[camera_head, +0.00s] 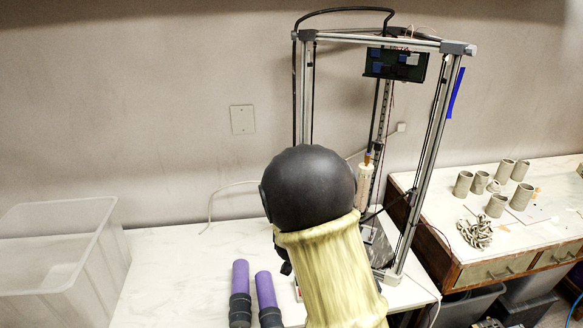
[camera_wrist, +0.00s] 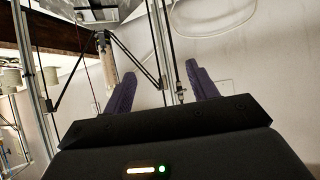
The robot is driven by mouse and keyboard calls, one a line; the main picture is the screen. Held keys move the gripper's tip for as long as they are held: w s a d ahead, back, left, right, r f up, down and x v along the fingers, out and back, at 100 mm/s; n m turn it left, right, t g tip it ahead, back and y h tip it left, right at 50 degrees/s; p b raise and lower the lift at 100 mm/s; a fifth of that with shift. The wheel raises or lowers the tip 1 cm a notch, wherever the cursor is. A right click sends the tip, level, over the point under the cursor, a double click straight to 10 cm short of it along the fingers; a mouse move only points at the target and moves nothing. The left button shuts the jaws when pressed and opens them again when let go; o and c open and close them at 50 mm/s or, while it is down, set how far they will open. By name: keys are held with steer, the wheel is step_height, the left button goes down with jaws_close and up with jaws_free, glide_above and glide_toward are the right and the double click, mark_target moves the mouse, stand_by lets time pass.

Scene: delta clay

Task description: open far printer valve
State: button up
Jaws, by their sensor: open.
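The delta clay printer (camera_head: 306,95) stands on the white table, with upright metal rails and a top frame. Its pale clay tube (camera_head: 364,187) hangs inside the frame, with a small orange part (camera_head: 368,157) at the top. I cannot make out a valve for certain. My gripper (camera_wrist: 160,72) is open and empty in the wrist view, its two purple fingers spread apart. Printer rods and a rail show beyond and between the fingers, and the tube (camera_wrist: 108,62) shows left of them. In the head view my arm hides the gripper and the printer's lower part.
A clear plastic bin (camera_head: 62,285) is at left. A side table (camera_head: 550,208) at right holds several clay cups (camera_head: 463,184) and a coiled clay heap (camera_head: 475,234).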

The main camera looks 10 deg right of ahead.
steer(key=w+a+r+t+h, duration=0.4)
steer(key=w+r+t, duration=0.15)
steer(key=w, duration=0.25)
steer(key=p+x, duration=0.7)
steer(key=x, duration=1)
steer(key=shift+w+f, duration=0.2)
steer(key=shift+f, duration=0.15)
steer(key=shift+t, duration=0.25)
steer(key=c, duration=1)
